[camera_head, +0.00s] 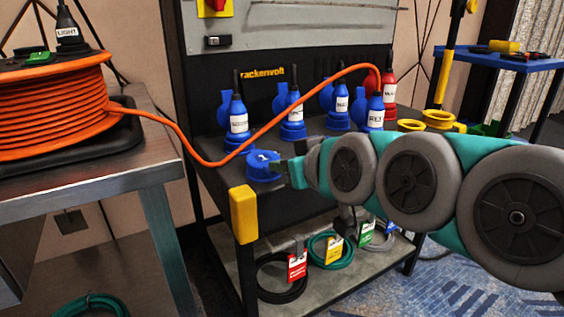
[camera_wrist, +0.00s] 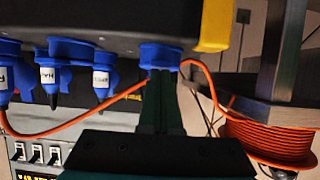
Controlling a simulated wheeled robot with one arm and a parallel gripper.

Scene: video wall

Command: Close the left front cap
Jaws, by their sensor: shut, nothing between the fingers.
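The left front cap (camera_head: 263,168) is a round blue lid at the near left corner of the dark panel top. It lies low over its socket, with no plug standing in it; I cannot tell whether it sits fully flush. It also shows in the wrist view (camera_wrist: 160,54), straight ahead of the fingers. My gripper (camera_wrist: 160,76) is shut and empty, its fingertips at the cap's edge, seemingly touching or very close. In the head view my gripper (camera_head: 276,163) reaches the cap from the right and hides part of its right side.
Blue plugs, one labelled plug (camera_head: 238,120) among them, and a red plug (camera_head: 389,88) stand behind and to the right. An orange cable (camera_head: 215,163) runs from the reel (camera_head: 55,110) close behind the cap. A yellow corner guard (camera_head: 243,213) is just in front.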

